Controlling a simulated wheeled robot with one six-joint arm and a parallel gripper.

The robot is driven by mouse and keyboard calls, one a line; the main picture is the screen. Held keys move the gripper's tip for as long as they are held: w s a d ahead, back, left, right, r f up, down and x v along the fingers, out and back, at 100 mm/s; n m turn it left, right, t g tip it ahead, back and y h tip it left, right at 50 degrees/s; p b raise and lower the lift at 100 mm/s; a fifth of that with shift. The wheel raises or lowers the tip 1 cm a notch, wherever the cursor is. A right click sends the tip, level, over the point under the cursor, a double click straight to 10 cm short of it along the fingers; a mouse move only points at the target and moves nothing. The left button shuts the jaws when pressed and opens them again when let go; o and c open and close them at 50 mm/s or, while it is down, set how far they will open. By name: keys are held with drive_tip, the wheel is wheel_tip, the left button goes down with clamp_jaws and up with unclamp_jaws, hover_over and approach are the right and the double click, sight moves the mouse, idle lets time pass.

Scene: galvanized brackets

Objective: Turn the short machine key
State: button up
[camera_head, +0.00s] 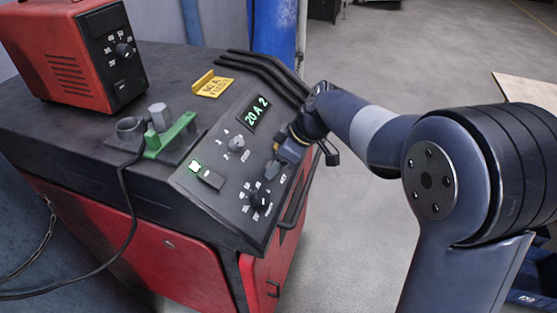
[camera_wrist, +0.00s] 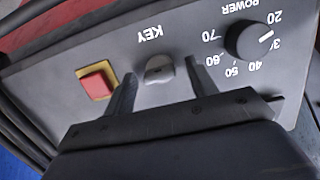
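The short machine key (camera_wrist: 159,70) is a small grey rounded grip on the sloped panel, beside the upside-down word KEY in the wrist view. My gripper (camera_wrist: 160,72) is open, with one finger on each side of the key and a visible gap at both sides. I cannot tell how deep the fingertips reach or whether they touch the panel. In the head view my gripper (camera_head: 276,163) is low over the right part of the panel, and the key cannot be made out clearly there.
A black POWER knob (camera_wrist: 250,40) sits close beside the key; a red button (camera_wrist: 97,82) on yellow is on its other side. The panel also has a grey knob (camera_head: 236,143), a rocker switch (camera_head: 207,177) and a lit display (camera_head: 258,112). A red box (camera_head: 70,55) stands behind.

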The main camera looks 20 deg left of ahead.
drive_tip(key=shift+r, duration=0.1)
drive_tip(key=v, duration=1)
drive_tip(key=shift+d+r, duration=0.2)
drive_tip(key=shift+r, duration=0.1)
drive_tip(key=x, duration=1.1)
drive_tip(key=shift+n, duration=0.3)
drive_tip(key=shift+r, duration=0.15)
